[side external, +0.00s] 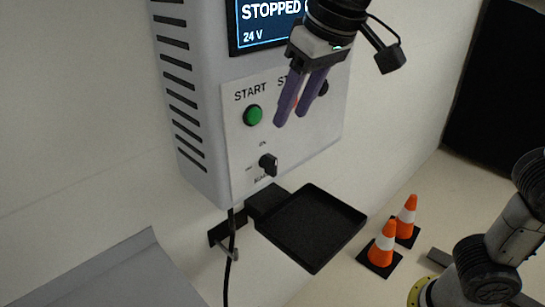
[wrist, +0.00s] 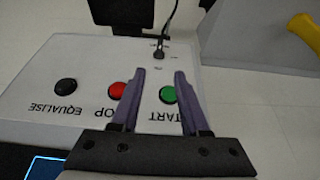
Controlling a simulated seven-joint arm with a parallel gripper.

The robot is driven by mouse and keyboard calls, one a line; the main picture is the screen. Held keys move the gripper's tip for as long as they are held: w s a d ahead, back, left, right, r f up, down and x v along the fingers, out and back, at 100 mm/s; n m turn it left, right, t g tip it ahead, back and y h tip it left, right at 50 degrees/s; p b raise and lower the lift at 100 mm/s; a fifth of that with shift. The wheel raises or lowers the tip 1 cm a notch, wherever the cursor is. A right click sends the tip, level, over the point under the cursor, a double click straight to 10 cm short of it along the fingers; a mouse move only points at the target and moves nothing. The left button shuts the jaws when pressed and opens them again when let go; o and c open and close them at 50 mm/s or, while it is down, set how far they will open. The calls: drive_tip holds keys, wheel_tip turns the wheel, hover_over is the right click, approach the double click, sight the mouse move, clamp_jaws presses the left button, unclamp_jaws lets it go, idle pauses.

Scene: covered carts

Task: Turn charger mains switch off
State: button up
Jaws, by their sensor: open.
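The charger (side external: 190,90) is a grey wall box with side vents and a white control panel (side external: 238,180). A black rotary switch (side external: 268,164) sits low on the panel, its small labels hard to read. It also shows near the panel's edge in the wrist view (wrist: 160,52). A green START button (side external: 253,115) is above it. My gripper (side external: 290,120) has purple fingers, open and empty, in front of the panel above and right of the switch. In the wrist view the switch lies beyond and between the fingertips (wrist: 160,75). The display (side external: 265,22) reads STOPPED and 24 V.
A red button (wrist: 117,89) and a black EQUALISE button (wrist: 66,87) share the panel. A black tray (side external: 312,228) juts out below the charger. A black cable (side external: 229,255) hangs beneath it. Two orange cones (side external: 383,245) stand on the floor at right.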

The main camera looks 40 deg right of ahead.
sight(273, 157)
drive_tip(key=x, duration=1.2)
drive_tip(key=shift+w+f, duration=0.1)
drive_tip(key=shift+f, duration=0.15)
clamp_jaws()
